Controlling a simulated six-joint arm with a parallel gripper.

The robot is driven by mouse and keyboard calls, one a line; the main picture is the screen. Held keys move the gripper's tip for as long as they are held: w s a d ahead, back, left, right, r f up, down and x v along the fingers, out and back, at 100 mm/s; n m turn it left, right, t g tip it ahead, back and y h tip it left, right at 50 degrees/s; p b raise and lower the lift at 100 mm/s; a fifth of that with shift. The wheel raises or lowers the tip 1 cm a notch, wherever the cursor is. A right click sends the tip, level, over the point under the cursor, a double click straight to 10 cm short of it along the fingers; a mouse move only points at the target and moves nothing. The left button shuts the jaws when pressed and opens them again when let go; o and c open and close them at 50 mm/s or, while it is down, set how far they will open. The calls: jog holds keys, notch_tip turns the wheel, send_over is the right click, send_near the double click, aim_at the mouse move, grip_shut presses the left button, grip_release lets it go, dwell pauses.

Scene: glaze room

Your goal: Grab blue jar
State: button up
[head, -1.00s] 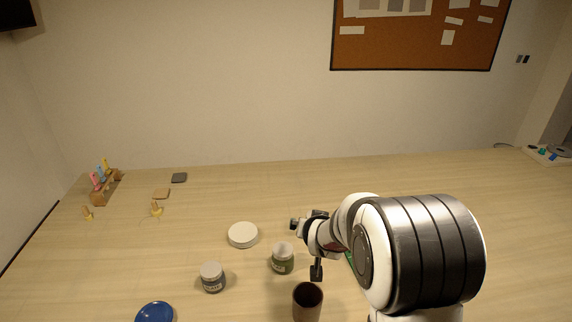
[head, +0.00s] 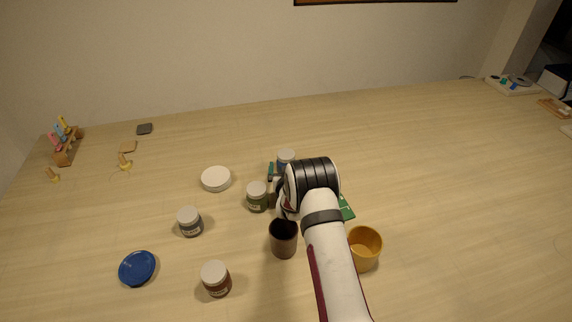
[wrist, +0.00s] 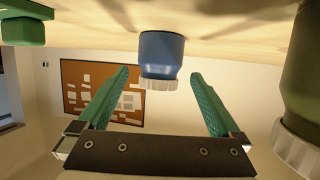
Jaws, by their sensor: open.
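The blue jar (head: 286,157) with a pale lid stands on the table just beyond my wrist, partly hidden by my arm in the head view. In the wrist view, which looks upside down, the blue jar (wrist: 161,52) appears upright on the table, between and ahead of the two green fingers. My gripper (wrist: 160,76) is open and empty, with a fingertip on either side of the jar in the picture. I cannot tell whether the tips reach beside it. In the head view, my gripper (head: 274,172) is mostly hidden by my wrist.
A green jar (head: 257,198) stands close left of my wrist and shows large in the wrist view (wrist: 302,95). A brown cup (head: 283,240) and yellow cup (head: 365,250) stand nearer. A grey jar (head: 190,223) and red-brown jar (head: 216,281) are left.

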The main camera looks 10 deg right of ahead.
jog(key=x, duration=0.3)
jog(key=shift+w+d+f, duration=0.1)
jog(key=shift+w, duration=0.1)
grip_shut()
